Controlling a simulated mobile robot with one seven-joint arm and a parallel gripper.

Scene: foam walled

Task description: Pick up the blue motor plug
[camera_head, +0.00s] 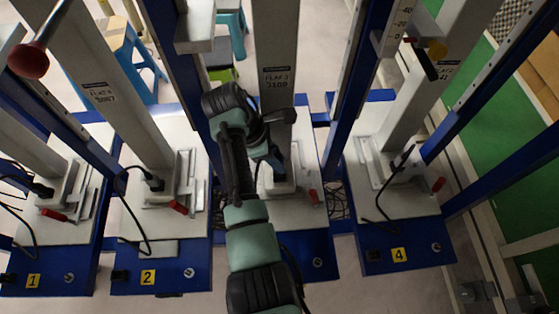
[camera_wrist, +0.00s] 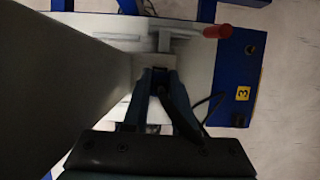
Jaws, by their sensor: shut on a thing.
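My gripper (camera_wrist: 161,84) is at the station with the yellow 3 label, close to the foot of its grey column (camera_wrist: 50,80). Its two dark fingers come together at the tips and are shut on a small dark piece, the motor plug (camera_wrist: 160,90). The plug is mostly hidden between the fingers and too dark to show its blue colour clearly. A black cable (camera_wrist: 211,106) shows beside the fingers. In the head view my gripper (camera_head: 279,168) reaches down in front of the station's column, and the plug cannot be made out there.
Similar stations with columns, black cables and red-tipped levers stand on both sides, labelled 1 (camera_head: 33,281), 2 (camera_head: 148,277) and 4 (camera_head: 399,254). A red handle (camera_wrist: 217,31) is near my gripper. Blue uprights (camera_head: 347,110) stand close to my arm.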

